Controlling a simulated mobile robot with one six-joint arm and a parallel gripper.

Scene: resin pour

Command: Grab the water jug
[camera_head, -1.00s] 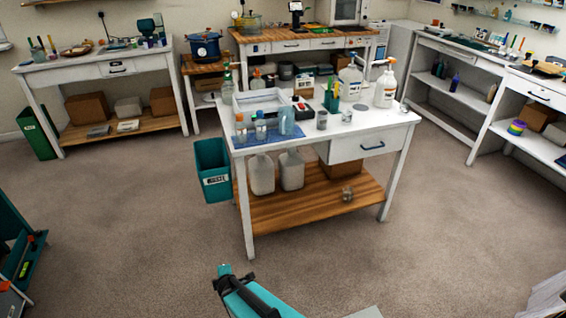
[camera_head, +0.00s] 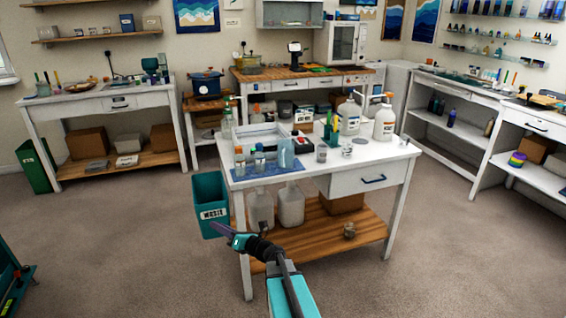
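No thing is clearly marked as the water jug. A pale blue, jug-like container (camera_head: 286,153) stands upright at the front of the white table (camera_head: 330,180), by small bottles. Two translucent whitish jugs, a left one (camera_head: 261,209) and a right one (camera_head: 291,205), stand on the wooden lower shelf (camera_head: 270,238). My gripper (camera_head: 222,232) is at the end of my teal and black arm, in front of the table's left part and near the waste bin. It appears apart from all the jugs. Its fingers are too small and too edge-on to tell open from shut.
A teal bin (camera_head: 209,205) labelled waste stands at the table's left. White pump bottles (camera_head: 384,122), a white tray (camera_head: 262,136) and cups (camera_head: 321,153) crowd the tabletop. A cardboard box (camera_head: 342,202) sits on the lower shelf. The carpet (camera_head: 430,260) is clear at the right.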

